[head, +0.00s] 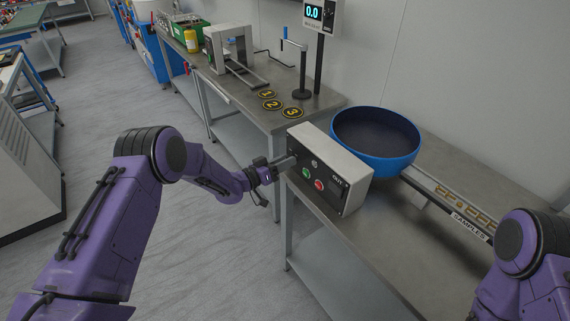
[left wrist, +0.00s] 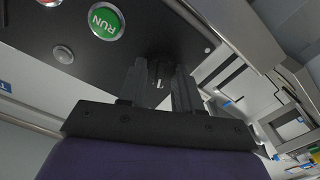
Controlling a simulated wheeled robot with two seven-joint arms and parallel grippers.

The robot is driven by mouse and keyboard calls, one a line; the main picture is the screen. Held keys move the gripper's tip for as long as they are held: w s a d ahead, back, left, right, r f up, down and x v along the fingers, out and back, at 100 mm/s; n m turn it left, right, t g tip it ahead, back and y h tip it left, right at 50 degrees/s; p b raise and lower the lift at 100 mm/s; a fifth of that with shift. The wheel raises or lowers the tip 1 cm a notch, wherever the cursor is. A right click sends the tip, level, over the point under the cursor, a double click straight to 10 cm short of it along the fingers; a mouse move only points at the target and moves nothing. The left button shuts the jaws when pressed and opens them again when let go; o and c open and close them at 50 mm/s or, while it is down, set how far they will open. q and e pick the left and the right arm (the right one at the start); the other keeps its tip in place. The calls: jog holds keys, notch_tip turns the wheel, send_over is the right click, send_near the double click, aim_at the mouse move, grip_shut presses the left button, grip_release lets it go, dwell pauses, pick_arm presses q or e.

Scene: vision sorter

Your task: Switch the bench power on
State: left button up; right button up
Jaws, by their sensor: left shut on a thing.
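A grey control box (head: 355,182) with a black front panel stands on the bench in the head view. The panel carries a green button (head: 306,172), a red button (head: 319,185) and a small grey round part above them. In the left wrist view the green button (left wrist: 106,21) reads RUN, with the unlit grey round part (left wrist: 63,54) near it. My left gripper (head: 277,168) is at the panel's left end, shut on the bench power switch there; its fingers (left wrist: 160,78) mostly hide the switch, so its position cannot be told. My right gripper is out of view.
A blue bowl (head: 412,160) sits behind the box, beside a rail labelled SAMPLES (head: 469,226). Numbered round pads (head: 272,104), a display post (head: 320,60) and a grey frame (head: 230,48) stand on the far bench.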

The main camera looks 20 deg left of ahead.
pick_arm(q)
jog(key=shift+s+d+f+m+b, duration=0.1)
jog(key=shift+f+m+b, duration=0.05)
jog(key=shift+m+b, duration=2.6)
jog(key=shift+s+f+m+b, duration=0.1)
jog(key=shift+m+b, duration=2.5)
jog(key=shift+m, duration=0.15)
jog(key=o, duration=0.9)
jog(key=shift+o, duration=0.7)
jog(key=shift+r, duration=0.15)
jog(key=b+v, duration=0.2)
jog(key=v, duration=0.8)
jog(key=shift+s+a, duration=0.25)
jog(key=shift+s, duration=0.05)
